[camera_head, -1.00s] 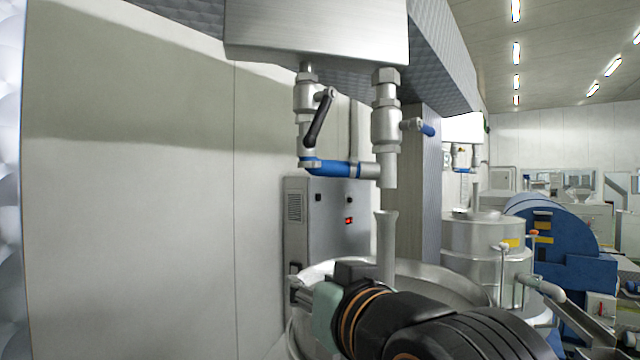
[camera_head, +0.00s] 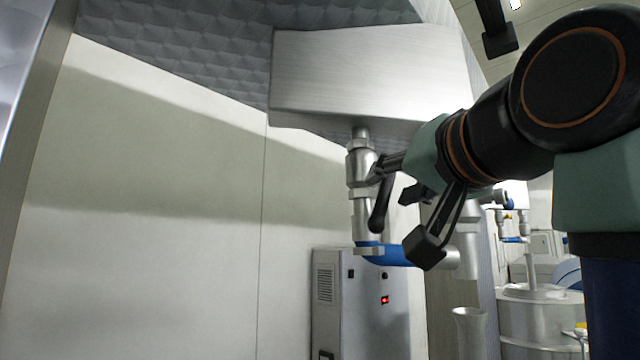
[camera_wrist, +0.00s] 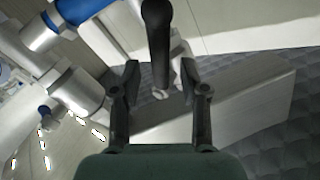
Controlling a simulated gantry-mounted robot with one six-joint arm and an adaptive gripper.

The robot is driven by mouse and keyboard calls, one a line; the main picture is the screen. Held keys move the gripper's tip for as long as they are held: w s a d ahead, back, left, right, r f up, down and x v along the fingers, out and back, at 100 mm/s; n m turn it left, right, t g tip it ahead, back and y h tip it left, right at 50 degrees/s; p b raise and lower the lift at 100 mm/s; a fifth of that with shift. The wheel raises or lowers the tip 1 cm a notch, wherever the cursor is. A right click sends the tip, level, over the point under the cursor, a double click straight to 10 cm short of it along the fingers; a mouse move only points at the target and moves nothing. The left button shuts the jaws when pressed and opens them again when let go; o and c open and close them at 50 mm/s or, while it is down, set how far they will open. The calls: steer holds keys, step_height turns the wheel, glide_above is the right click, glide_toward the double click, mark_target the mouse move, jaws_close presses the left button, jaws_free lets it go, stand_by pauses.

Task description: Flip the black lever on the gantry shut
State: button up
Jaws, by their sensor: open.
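The black lever (camera_head: 381,204) is on the silver valve (camera_head: 361,168) under the gantry's steel box and hangs down, slightly tilted. In the wrist view the lever (camera_wrist: 157,45) stands upright in the picture, between the two fingers. My gripper (camera_head: 405,215) comes from the right and is open, its fingers close to the lever. In the wrist view my gripper (camera_wrist: 159,75) has a finger on each side of the lever, with visible gaps. I cannot tell how far the lever reaches in depth between the fingers.
The steel box (camera_head: 370,75) hangs above the valve. A blue pipe piece (camera_head: 390,255) lies just below the lever. A grey control cabinet (camera_head: 345,300) with a red light stands by the wall below. The wall area to the left (camera_head: 150,230) is free.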

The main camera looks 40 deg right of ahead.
steer(key=shift+x, duration=1.35)
jaws_close()
